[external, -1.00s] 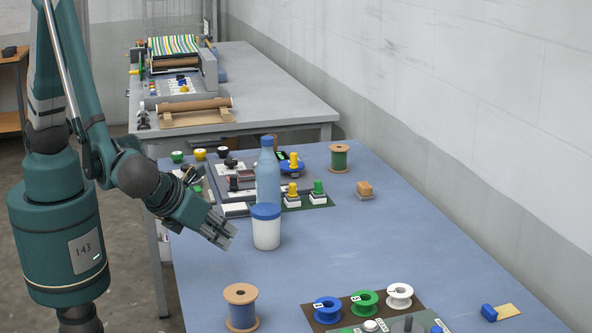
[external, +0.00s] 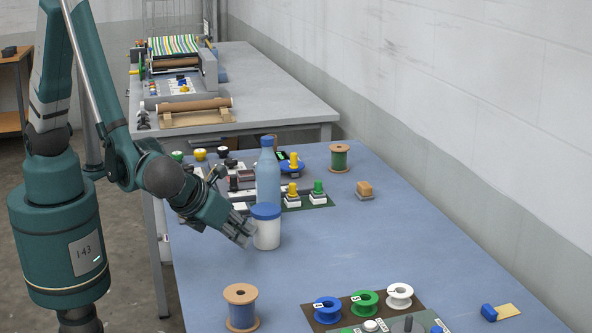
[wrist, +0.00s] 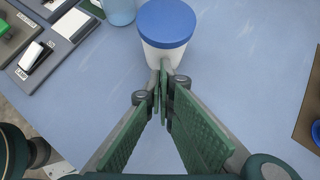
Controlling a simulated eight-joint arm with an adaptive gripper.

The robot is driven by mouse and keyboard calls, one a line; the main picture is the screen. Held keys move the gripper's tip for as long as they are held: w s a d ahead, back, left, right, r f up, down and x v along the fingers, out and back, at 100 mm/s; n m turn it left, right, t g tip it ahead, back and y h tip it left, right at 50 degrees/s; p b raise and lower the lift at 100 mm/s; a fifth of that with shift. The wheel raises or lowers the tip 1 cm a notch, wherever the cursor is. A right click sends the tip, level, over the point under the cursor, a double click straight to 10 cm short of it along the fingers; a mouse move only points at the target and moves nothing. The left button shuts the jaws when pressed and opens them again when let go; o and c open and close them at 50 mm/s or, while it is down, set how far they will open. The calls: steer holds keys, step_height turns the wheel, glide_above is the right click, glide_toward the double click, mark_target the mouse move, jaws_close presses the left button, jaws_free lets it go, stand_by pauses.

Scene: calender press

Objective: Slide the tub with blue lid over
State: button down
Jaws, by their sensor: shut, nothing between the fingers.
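The tub with the blue lid (external: 266,229) stands upright on the blue table, a white body under a flat blue lid. It also shows at the top of the wrist view (wrist: 166,30). My gripper (external: 246,236) is shut and empty, low at the tub's left side in the external view. In the wrist view the closed fingertips (wrist: 162,78) overlap the lower edge of the tub's white body. I cannot tell whether they touch it.
A blue bottle (external: 268,175) stands just behind the tub. A control panel with knobs (external: 240,180) lies behind and left. A wooden spool (external: 241,306) stands in front, near a brown board with coloured spools (external: 364,303). The table right of the tub is clear.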

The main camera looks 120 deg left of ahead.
mark_target(255, 224)
steer(key=shift+a, duration=0.1)
steer(key=shift+w+a+b, duration=0.25)
steer(key=shift+a+b, duration=0.1)
steer(key=shift+a, duration=0.85)
steer(key=shift+w+a+b, duration=0.25)
steer(key=shift+a+b, duration=0.1)
steer(key=shift+a, duration=0.8)
steer(key=shift+s+d, duration=0.2)
steer(key=shift+d, duration=0.85)
steer(key=shift+s+d+b, duration=0.15)
steer(key=shift+d+b, duration=0.2)
steer(key=shift+d, duration=0.55)
steer(key=p+v, duration=0.1)
steer(key=v, duration=0.9)
steer(key=shift+p, duration=0.3)
steer(key=shift+s+r, duration=0.1)
